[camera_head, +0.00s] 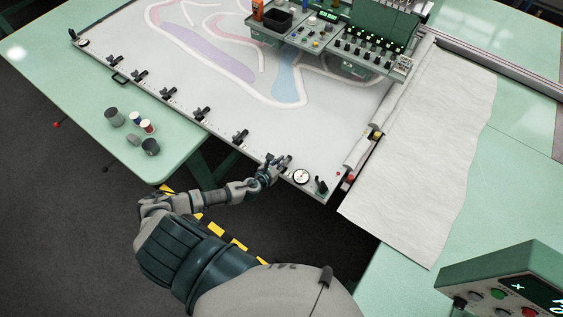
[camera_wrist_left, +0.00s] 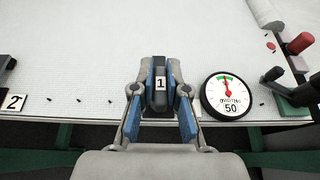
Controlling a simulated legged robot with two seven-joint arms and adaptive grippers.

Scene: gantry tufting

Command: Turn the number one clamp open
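The number one clamp (camera_wrist_left: 160,84) is a dark clamp with a white "1" label, at the front edge of the white cloth frame. My left gripper (camera_wrist_left: 161,66) straddles it in the wrist view; its two fingers lie close against both sides of the dark handle and look shut on it. In the head view my left gripper (camera_head: 272,167) reaches the frame's near edge, just left of the round gauge (camera_head: 301,176). The fingers partly hide the clamp there. My right gripper is not in view.
The gauge (camera_wrist_left: 229,95) sits close right of my fingers. A red-handled fitting (camera_wrist_left: 300,43) is further right. The number two clamp label (camera_wrist_left: 14,102) is at left. More clamps (camera_head: 201,113) line the frame edge. Cones and spools (camera_head: 140,121) stand on the green table (camera_head: 95,97).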

